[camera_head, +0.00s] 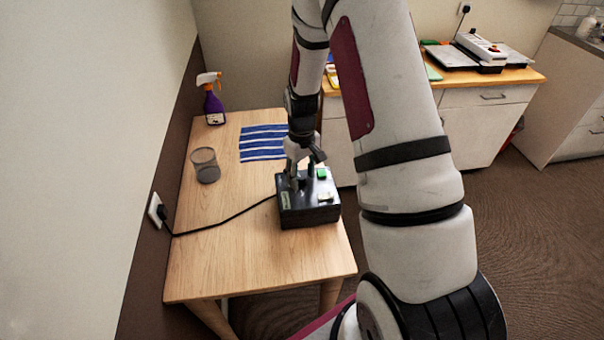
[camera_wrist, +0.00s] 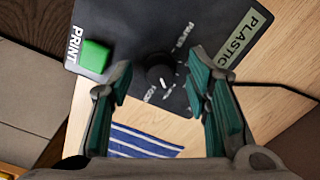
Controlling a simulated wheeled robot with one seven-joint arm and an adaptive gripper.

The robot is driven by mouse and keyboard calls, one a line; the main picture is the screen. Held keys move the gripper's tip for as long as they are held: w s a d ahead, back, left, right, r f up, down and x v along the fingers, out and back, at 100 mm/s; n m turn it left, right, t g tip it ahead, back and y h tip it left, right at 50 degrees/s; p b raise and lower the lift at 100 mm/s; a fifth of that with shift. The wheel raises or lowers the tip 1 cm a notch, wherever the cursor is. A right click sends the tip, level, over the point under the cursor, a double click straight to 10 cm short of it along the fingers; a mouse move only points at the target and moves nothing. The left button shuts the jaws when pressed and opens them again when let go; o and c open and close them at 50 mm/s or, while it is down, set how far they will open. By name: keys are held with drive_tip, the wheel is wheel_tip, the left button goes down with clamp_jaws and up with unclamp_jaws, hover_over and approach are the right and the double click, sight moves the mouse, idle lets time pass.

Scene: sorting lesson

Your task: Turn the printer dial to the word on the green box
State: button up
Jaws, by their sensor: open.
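The printer (camera_head: 310,215) is a dark box on the wooden table. Its black dial (camera_wrist: 157,68) has a white mark pointing toward the lower edge of the wrist view. Small white words surround the dial; one looks like PAPER, and the lower ones are too small to read surely. A pale green label (camera_wrist: 241,37) reads PLASTIC. A bright green button (camera_wrist: 95,56) sits beside the word PRINT. My gripper (camera_wrist: 160,78) is open over the printer, one finger on each side of the dial, with gaps visible. In the head view my gripper (camera_head: 301,172) hides the dial.
A black cable (camera_head: 225,222) runs from the printer to a wall socket (camera_head: 156,208). A mesh cup (camera_head: 205,165), a purple spray bottle (camera_head: 213,105) and a blue striped cloth (camera_head: 263,143) are on the table (camera_head: 255,262). The front of the table is clear.

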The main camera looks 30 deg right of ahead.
clamp_jaws()
drive_tip(key=shift+m, duration=0.4)
drive_tip(key=m+b, duration=0.1)
drive_tip(key=m, duration=0.2)
drive_tip(key=shift+m+b, duration=0.3)
drive_tip(key=shift+m, duration=1.7)
